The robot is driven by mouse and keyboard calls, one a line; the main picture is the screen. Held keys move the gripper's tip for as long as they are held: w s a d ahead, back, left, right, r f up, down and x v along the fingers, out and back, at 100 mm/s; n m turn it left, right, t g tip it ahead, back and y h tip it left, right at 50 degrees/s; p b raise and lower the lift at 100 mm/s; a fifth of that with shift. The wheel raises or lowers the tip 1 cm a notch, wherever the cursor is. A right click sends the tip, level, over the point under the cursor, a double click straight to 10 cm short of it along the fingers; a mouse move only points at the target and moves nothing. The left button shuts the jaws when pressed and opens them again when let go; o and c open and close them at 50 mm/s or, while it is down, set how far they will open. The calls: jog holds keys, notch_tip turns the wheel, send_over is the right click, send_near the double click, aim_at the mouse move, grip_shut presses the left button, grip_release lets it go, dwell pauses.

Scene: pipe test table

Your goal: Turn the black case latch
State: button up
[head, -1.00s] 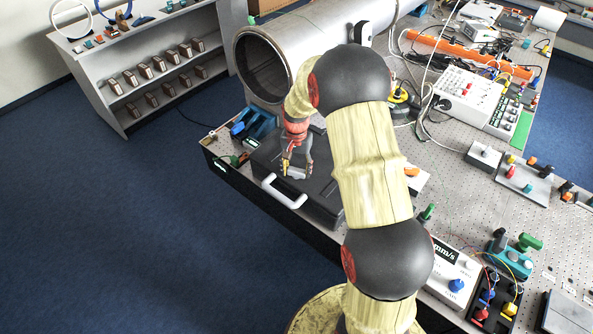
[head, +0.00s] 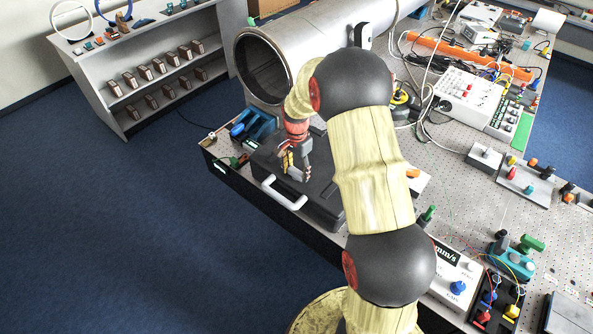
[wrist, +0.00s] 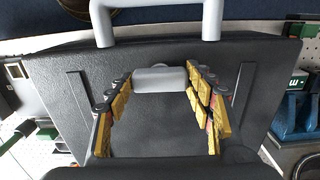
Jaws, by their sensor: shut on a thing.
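The black case (head: 322,199) lies flat near the table's front left edge, with its pale grey handle (head: 284,194) towards that edge. It fills much of the wrist view (wrist: 75,110), its handle (wrist: 158,29) at the top. My gripper (head: 296,172) points down over the case, just behind the handle. In the wrist view, its yellow-padded fingers (wrist: 160,73) stand on both sides of the light grey latch (wrist: 160,80) and are shut on it.
A large metal pipe (head: 305,45) lies behind the case. A blue device (head: 252,124) stands by the case's back left. A white box with an orange knob (head: 416,180) is to the right. Free floor lies left of the table.

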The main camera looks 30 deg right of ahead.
aim_at(296, 171)
jog(key=shift+w, duration=0.1)
jog(key=o, duration=1.2)
jog(key=shift+c, duration=0.2)
notch_tip(296, 171, up, 12)
dwell(0.3)
